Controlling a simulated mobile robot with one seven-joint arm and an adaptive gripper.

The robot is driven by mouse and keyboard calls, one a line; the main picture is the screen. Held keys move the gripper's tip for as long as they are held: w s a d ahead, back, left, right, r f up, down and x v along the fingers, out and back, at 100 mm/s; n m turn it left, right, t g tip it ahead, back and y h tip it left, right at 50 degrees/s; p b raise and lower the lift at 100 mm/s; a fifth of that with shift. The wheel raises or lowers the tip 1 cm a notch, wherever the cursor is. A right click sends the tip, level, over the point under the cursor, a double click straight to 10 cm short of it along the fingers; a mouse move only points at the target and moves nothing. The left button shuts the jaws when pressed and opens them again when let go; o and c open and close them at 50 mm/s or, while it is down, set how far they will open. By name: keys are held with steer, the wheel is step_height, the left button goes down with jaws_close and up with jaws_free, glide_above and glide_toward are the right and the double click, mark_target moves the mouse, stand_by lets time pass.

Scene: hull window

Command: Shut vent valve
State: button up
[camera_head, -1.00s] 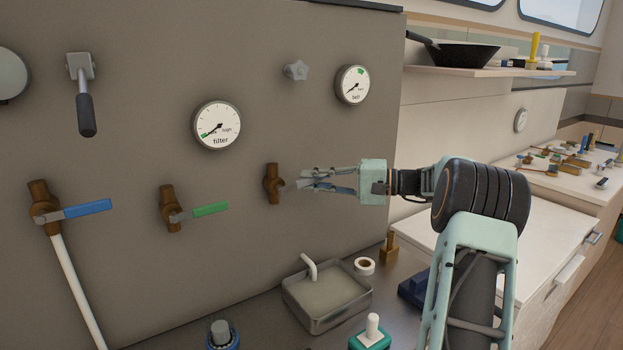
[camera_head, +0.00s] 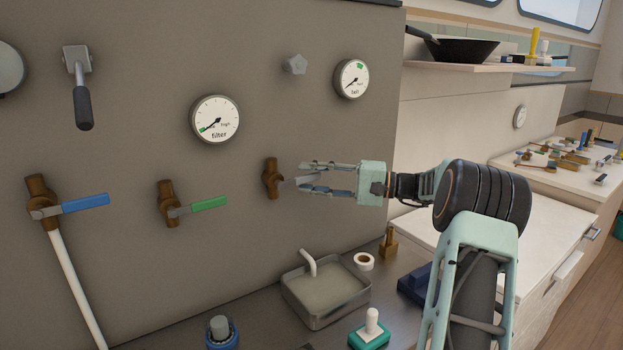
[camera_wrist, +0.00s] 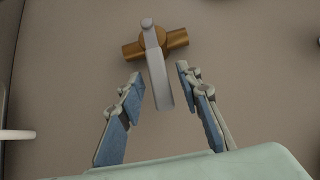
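Three brown valves are on the grey panel, none with a label I can read as vent. The right valve (camera_head: 271,178) has a grey lever (camera_wrist: 158,78) that sticks out to the right, toward my gripper (camera_head: 303,179). My gripper is open. In the wrist view, my gripper (camera_wrist: 160,84) has its fingers apart on either side of the lever's free end, with gaps on both sides. The lever's end is partly hidden by a finger in the head view. The other valves are a blue-handled valve (camera_head: 42,203) and a green-handled valve (camera_head: 169,203).
Filter gauge (camera_head: 215,119) and right gauge (camera_head: 351,78) are above, with a grey knob (camera_head: 295,64). A black-handled lever (camera_head: 82,105) hangs at the left. Below, a metal tray (camera_head: 325,317), white tape roll (camera_head: 364,261) and green-based stamp (camera_head: 371,331) stand on the counter.

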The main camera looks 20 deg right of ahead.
steer(key=v, duration=1.2)
stand_by(0.4)
